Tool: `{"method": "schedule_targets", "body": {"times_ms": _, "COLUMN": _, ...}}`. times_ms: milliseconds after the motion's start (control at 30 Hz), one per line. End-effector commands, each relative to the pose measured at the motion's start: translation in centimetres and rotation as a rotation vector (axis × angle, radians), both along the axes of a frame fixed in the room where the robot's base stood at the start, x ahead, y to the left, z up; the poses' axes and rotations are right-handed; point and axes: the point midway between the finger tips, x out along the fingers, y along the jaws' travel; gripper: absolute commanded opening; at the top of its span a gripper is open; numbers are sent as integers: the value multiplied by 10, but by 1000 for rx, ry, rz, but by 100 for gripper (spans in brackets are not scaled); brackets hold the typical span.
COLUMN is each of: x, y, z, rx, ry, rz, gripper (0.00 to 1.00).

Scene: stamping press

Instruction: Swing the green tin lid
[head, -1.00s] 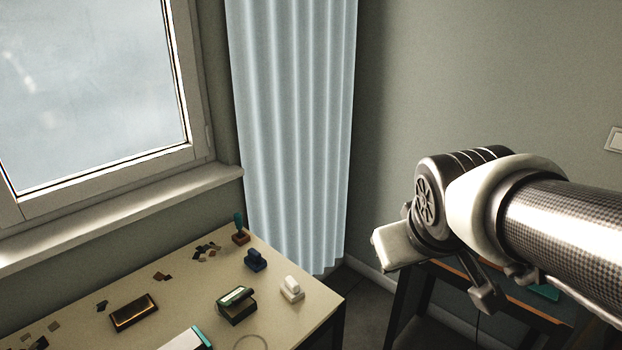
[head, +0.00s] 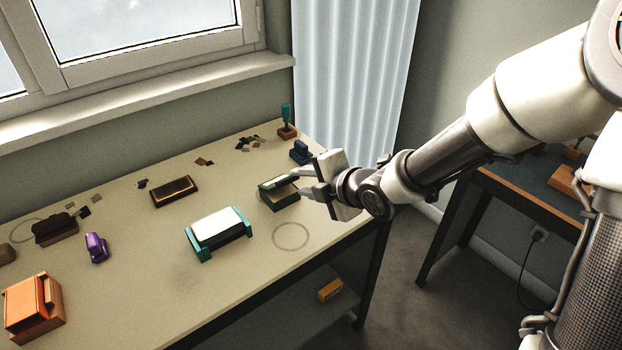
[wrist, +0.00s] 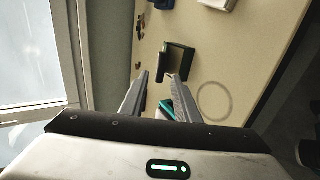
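The small dark green tin (head: 280,200) stands near the right end of the table. Its lid (head: 276,183) appears tilted partly open, with a pale patch on top; the exact angle is hard to tell. The tin also shows just beyond the fingertips in the wrist view (wrist: 186,65). My gripper (head: 300,185) is beside the tin on its right in the head view.
A teal-and-white box (head: 217,231) stands left of the tin. A blue stamp (head: 300,151) and a teal-handled stamp (head: 286,122) stand behind it. A dark brown pad (head: 174,191) lies further left.

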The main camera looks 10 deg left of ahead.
Motion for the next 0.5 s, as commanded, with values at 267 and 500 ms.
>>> {"method": "schedule_targets", "body": {"times_ms": 267, "x": 21, "y": 26, "z": -27, "rx": 1, "ry": 3, "rz": -1, "gripper": 29}}
{"method": "schedule_targets", "body": {"times_ms": 500, "x": 41, "y": 49, "z": -46, "rx": 1, "ry": 5, "rz": -3, "gripper": 29}}
